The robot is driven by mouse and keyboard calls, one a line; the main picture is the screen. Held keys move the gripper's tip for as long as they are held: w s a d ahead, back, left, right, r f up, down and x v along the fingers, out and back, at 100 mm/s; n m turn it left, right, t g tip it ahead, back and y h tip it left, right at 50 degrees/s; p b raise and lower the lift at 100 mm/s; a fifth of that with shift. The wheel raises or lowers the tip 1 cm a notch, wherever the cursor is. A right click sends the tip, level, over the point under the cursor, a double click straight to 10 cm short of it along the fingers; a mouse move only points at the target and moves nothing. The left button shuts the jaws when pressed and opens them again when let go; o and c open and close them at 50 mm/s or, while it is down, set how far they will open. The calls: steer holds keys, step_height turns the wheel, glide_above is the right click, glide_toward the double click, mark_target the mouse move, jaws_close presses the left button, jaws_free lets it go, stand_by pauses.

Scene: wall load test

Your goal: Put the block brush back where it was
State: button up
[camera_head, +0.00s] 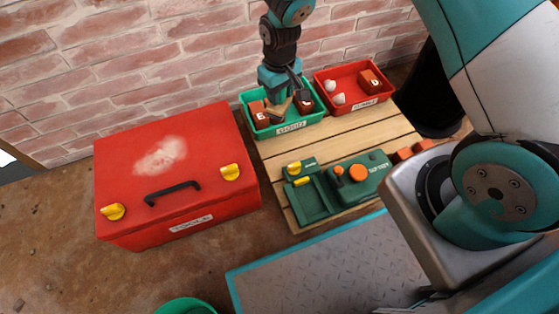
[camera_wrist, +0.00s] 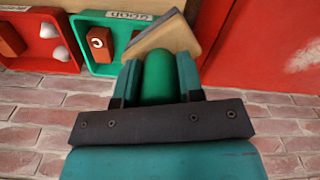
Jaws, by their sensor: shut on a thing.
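The block brush (camera_head: 279,109) has a tan block and a green handle. My gripper (camera_head: 284,84) is shut on its green handle, which shows between the fingers in the wrist view (camera_wrist: 158,80). The brush's tan block (camera_wrist: 168,36) points away from the fingers, over the edge of the green tray marked GOOD (camera_head: 287,128). In the head view the brush hangs over this tray, in front of its lettered blocks. I cannot tell whether it touches the tray or a block.
The red tray (camera_head: 355,107) beside it holds a block marked D and pale lumps. A closed red toolbox (camera_head: 180,180) with a pale dusty patch stands left. A green tester (camera_head: 358,178) sits on the slatted table (camera_head: 275,165). The brick wall (camera_head: 130,55) is close behind.

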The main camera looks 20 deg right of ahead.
steer(key=shift+a+f, duration=0.15)
steer(key=shift+f, duration=0.6)
step_height(320, 180, down, 20)
steer(key=b, duration=1.1)
steer(key=shift+r, duration=0.15)
steer(key=shift+f+b, duration=0.25)
steer(key=shift+b, duration=0.05)
steer(key=o, duration=0.9)
steer(key=shift+r, duration=0.2)
